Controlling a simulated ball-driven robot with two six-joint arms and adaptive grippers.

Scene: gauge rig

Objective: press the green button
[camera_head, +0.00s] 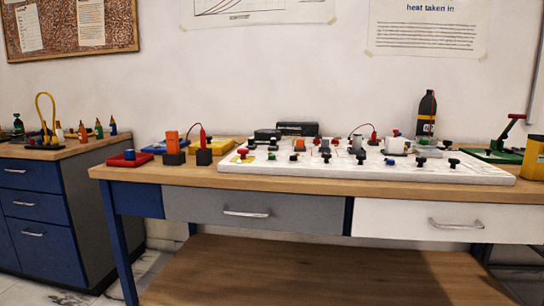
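A white board (480,176) lies on the wooden table and carries several small knobs and parts. I cannot make out a distinct green button; the parts are too small to tell. A yellow piece with a red top (242,154) sits at the board's left edge, with small greenish spots near it. A green base with a dark raised lever (512,127) stands at the table's right end. Neither of my grippers shows in this view.
The wooden table (150,172) has grey and white drawers. Orange and black blocks (173,148) and a red tray (130,160) stand left of the board. A dark bottle (427,112) stands behind it. A yellow container (533,158) is at the right edge. A blue-drawered cabinet (38,225) stands left.

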